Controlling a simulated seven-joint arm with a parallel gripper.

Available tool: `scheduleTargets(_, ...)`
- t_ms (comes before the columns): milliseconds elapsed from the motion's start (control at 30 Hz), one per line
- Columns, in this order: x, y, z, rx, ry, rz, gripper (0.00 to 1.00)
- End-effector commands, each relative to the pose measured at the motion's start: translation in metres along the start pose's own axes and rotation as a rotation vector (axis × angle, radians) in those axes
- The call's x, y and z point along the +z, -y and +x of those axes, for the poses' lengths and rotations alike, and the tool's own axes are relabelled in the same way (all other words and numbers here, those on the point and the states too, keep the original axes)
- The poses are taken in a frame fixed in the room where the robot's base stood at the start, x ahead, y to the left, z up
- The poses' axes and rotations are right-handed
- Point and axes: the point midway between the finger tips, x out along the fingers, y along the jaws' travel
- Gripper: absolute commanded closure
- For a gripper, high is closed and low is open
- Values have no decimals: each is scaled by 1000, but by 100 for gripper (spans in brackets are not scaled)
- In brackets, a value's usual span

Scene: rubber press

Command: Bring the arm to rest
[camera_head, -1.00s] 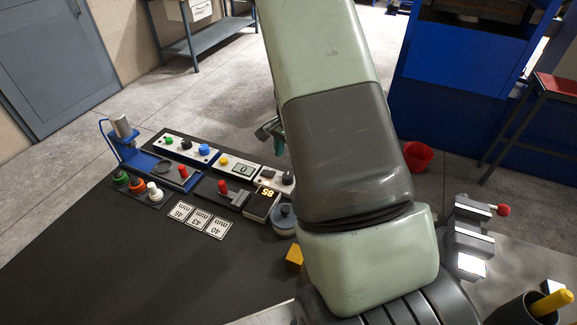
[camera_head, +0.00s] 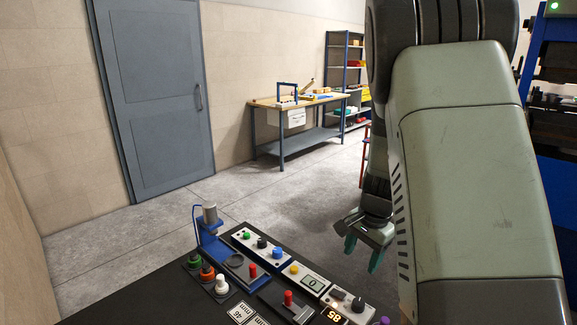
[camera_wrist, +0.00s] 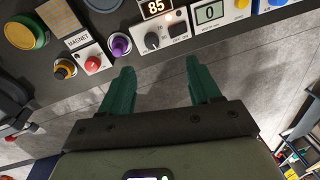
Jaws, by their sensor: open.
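My gripper (camera_head: 362,255) hangs beyond the far right end of the control panel in the head view, its green fingers pointing down. In the wrist view my gripper (camera_wrist: 157,85) has its two fingers well apart with nothing between them. My pale green arm fills the right side of the head view and hides what lies behind it. The dark control table (camera_head: 150,300) is in front, with a row of buttons, a dial and a display (camera_head: 334,315) reading 85. The fingers appear apart from the panel.
In the wrist view a purple knob (camera_wrist: 120,45), a red magnet button (camera_wrist: 92,62) and a black dial (camera_wrist: 152,41) lie just above the fingers. A workbench (camera_head: 300,103) stands at the back beside shelves. A blue press frame (camera_head: 556,130) is at right. Grey floor lies open at left.

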Motion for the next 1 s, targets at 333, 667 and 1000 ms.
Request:
scheduleTargets(333,95,-12,-164,-142,-90,-411,38)
scheduleTargets(667,185,-81,-244,-162,-266,-791,38)
scheduleTargets(1000,221,-125,-258,-123,-383,-966,38)
